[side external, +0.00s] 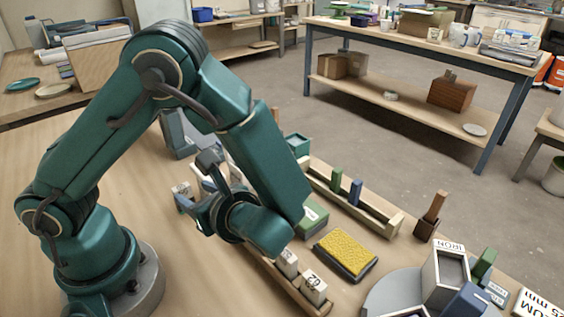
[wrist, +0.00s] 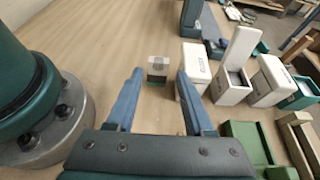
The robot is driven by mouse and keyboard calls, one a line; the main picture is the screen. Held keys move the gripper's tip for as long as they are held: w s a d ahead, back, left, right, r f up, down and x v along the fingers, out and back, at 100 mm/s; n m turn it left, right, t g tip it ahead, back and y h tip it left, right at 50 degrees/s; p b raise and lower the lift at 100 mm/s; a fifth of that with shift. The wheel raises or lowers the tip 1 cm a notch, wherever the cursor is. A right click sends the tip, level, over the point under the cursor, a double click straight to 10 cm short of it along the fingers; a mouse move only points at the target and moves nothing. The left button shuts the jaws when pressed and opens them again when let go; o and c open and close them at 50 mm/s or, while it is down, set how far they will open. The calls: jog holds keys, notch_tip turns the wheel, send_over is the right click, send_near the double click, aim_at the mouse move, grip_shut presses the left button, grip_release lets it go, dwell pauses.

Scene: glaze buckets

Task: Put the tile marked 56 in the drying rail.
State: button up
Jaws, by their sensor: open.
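My gripper (side external: 194,183) is open, low over the table on the left; its two blue fingers also show in the wrist view (wrist: 160,76). A small pale block (wrist: 157,67) with a darker lower part stands just beyond and between the fingertips. A pale tile with dark marks (side external: 181,189) shows by my gripper in the side view; I cannot read its number. A wooden rail (side external: 389,218) holds a green tile (side external: 336,182) and a blue tile (side external: 355,192). A second wooden rail (side external: 291,293) holds pale tiles, one marked 62 (side external: 313,287).
Several white buckets stand right of my gripper, one close by (wrist: 192,72). A yellow sponge (side external: 345,253) lies between the rails. A bucket marked IRON (side external: 433,279) stands on a grey round stand (side external: 380,297). The table left of the pale block is clear.

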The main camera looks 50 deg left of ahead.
aim_at(182, 188)
jog(key=shift+s+a+f, duration=0.1)
jog(key=shift+f, duration=0.05)
jog(key=x, duration=0.6)
jog(key=shift+a+f, duration=0.1)
jog(key=shift+a, duration=0.05)
jog(key=shift+x, duration=2.65)
jog(key=shift+f, duration=0.2)
grip_shut()
jog(key=shift+r, duration=0.1)
